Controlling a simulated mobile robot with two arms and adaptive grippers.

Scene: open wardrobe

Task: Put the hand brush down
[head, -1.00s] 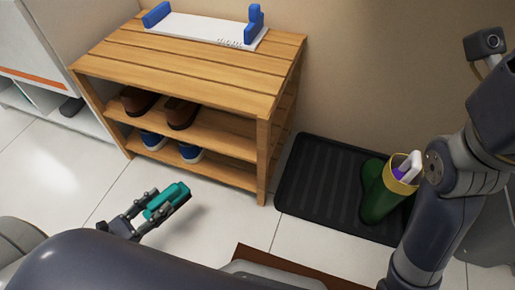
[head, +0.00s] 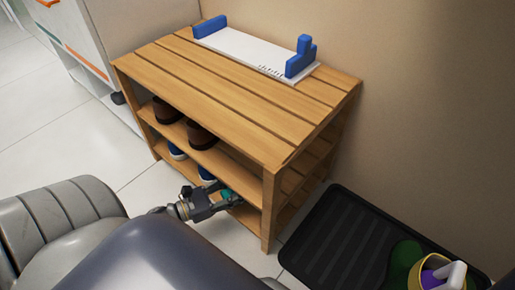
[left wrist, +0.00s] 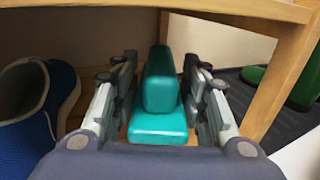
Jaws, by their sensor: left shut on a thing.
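The hand brush (left wrist: 160,85) is teal and lies between the fingers of my left gripper (left wrist: 160,100) in the left wrist view. The gripper is shut on it. In the head view my left gripper (head: 222,202) reaches into the lower level of the wooden shoe rack (head: 270,150), and only a bit of the teal brush (head: 228,194) shows. The brush is over or on the bottom shelf (left wrist: 90,115); I cannot tell whether it touches the boards. My right gripper is not in view.
A blue shoe (left wrist: 55,105) stands just left of the gripper. Brown shoes (head: 200,134) are on the shelf above. A rack post (left wrist: 275,80) is close on the right. A black mat (head: 340,240) holds green boots (head: 403,262). A white board with blue blocks (head: 255,52) lies on top.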

